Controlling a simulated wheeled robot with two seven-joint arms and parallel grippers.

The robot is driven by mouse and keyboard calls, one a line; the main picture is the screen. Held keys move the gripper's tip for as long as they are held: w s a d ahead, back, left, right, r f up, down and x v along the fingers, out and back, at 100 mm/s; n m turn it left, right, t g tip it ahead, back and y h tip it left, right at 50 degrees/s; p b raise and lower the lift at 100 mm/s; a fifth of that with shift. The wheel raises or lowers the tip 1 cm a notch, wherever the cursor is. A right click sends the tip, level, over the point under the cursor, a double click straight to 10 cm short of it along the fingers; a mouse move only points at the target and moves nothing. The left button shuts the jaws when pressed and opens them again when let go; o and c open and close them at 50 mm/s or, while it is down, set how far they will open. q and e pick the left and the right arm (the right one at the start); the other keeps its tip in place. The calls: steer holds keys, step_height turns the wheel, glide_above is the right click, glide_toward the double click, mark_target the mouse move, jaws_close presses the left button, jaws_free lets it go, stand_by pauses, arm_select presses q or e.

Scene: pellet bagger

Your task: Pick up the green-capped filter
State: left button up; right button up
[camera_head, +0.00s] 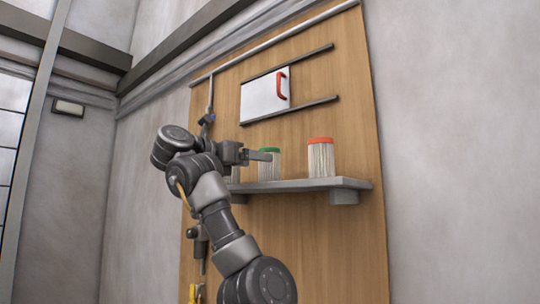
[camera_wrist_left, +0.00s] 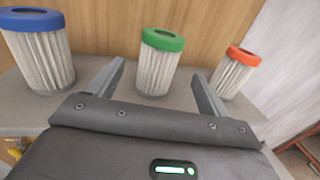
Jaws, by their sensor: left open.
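The green-capped filter (camera_head: 269,166) is a white pleated cylinder standing upright on a grey shelf (camera_head: 300,185). In the left wrist view the green-capped filter (camera_wrist_left: 157,64) stands ahead of my left gripper, between the lines of its two fingers. My left gripper (camera_head: 262,156) is open and empty, its fingers (camera_wrist_left: 157,80) pointing at the filter from the near side. In the head view a finger overlaps the filter's upper left part. I cannot tell whether the finger touches it. My right gripper is not in view.
A red-capped filter (camera_head: 320,158) stands right of the green one, close to my right-hand finger in the wrist view. A blue-capped filter (camera_wrist_left: 40,52) stands to the left. Above the shelf is a white panel (camera_head: 262,97) with a red handle (camera_head: 281,83) between rails.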

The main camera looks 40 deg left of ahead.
mark_target(274, 164)
arm_select(q)
steer(key=w, duration=0.1)
steer(key=w+p, duration=0.1)
steer(key=shift+w+d, duration=0.35)
steer(key=shift+d, duration=0.05)
steer(key=shift+w, duration=0.1)
steer(key=w+p, duration=0.3)
steer(key=w, duration=0.1)
steer(key=shift+w+d, duration=0.1)
steer(key=shift+w, duration=0.1)
steer(key=shift+w+d+f+p, duration=0.15)
steer(key=shift+w+f+p, duration=0.05)
steer(key=shift+w+p, duration=0.2)
steer(key=shift+s, duration=0.1)
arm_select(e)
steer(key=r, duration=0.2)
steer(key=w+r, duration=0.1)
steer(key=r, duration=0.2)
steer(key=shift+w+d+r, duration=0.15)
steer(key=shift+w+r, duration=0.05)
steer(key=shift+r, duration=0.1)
arm_select(q)
steer(key=shift+c, duration=1)
steer(key=c, duration=0.9)
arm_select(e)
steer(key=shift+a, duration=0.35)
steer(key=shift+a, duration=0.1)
